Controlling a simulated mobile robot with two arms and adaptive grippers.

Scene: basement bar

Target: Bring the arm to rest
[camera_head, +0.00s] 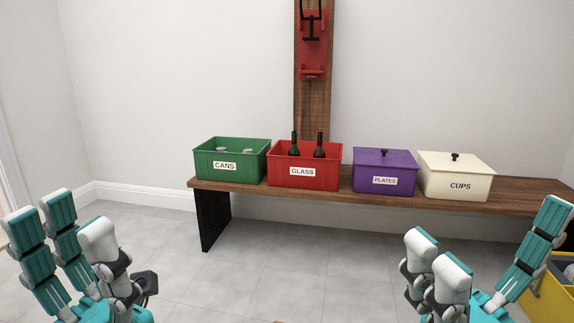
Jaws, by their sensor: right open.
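My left gripper (68,226) is at the lower left of the head view. Its teal and grey fingers point up and stand apart, with nothing between them. My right gripper (494,238) is at the lower right, with its fingers spread wide and empty. Both grippers are in front of the bench and apart from the bins on it. The arms behind the grippers are mostly out of view.
A wooden bench (262,191) holds a green CANS bin (212,165), a red GLASS bin (320,181) with two dark bottles, a purple PLATES box (366,183) and a cream CUPS box (436,181). A yellow container (553,300) stands beside my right gripper. Floor between the grippers is mostly clear.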

